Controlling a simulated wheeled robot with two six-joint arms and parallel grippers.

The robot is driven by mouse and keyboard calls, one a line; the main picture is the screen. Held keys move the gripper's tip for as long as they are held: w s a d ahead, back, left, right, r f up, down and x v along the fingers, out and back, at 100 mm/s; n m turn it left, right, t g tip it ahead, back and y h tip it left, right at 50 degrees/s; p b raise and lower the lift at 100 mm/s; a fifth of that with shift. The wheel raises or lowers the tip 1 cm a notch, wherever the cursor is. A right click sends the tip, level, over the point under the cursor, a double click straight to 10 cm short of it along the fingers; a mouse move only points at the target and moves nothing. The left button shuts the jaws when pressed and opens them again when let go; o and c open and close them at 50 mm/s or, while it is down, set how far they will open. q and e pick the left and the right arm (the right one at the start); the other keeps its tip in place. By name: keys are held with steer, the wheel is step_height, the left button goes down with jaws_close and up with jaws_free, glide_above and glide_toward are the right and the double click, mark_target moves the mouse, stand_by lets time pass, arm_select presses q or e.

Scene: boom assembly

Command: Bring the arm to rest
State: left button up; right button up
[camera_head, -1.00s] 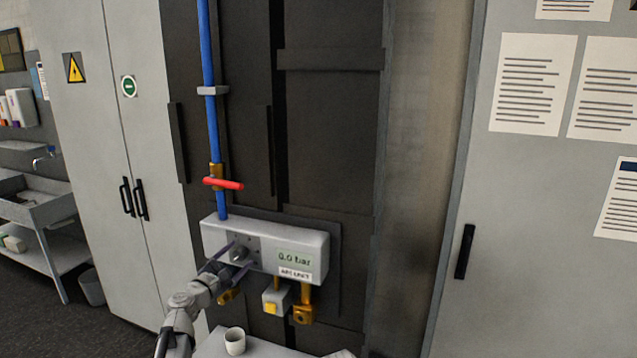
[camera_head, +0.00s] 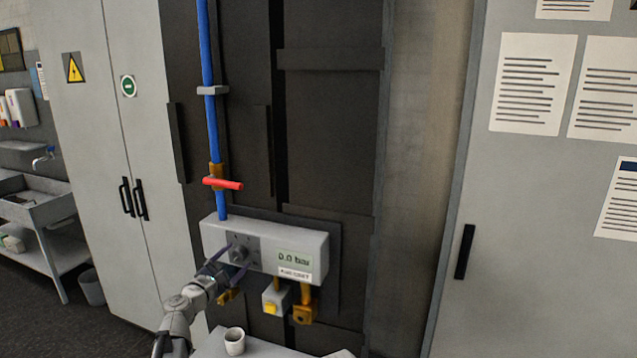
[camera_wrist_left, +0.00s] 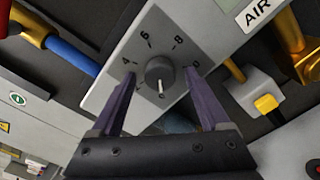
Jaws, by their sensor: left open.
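My left gripper (camera_head: 236,262) is in front of the grey air unit (camera_head: 216,236) on the dark wall panel. In the left wrist view the gripper (camera_wrist_left: 160,95) is open, with its two purple fingers on either side of the round dial knob (camera_wrist_left: 160,72). The fingers look clear of the knob, but I cannot tell the exact gap. The display (camera_head: 294,259) reads 0.0 bar. My right gripper is not in view.
A blue pipe (camera_head: 209,130) with a red valve handle (camera_head: 223,184) runs above the unit. Brass fittings (camera_head: 304,313) and a small box with a yellow button (camera_head: 271,308) hang below. A white cup (camera_head: 235,341) stands on a light surface under the arm.

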arm_select(q)
steer(key=shift+w+d, duration=0.2)
steer(key=shift+w, duration=0.35)
steer(key=m, duration=0.4)
steer(key=shift+s, duration=0.15)
steer(key=m, duration=0.6)
steer(key=shift+f, duration=0.1)
steer(key=m, duration=1)
steer(key=shift+m, duration=0.4)
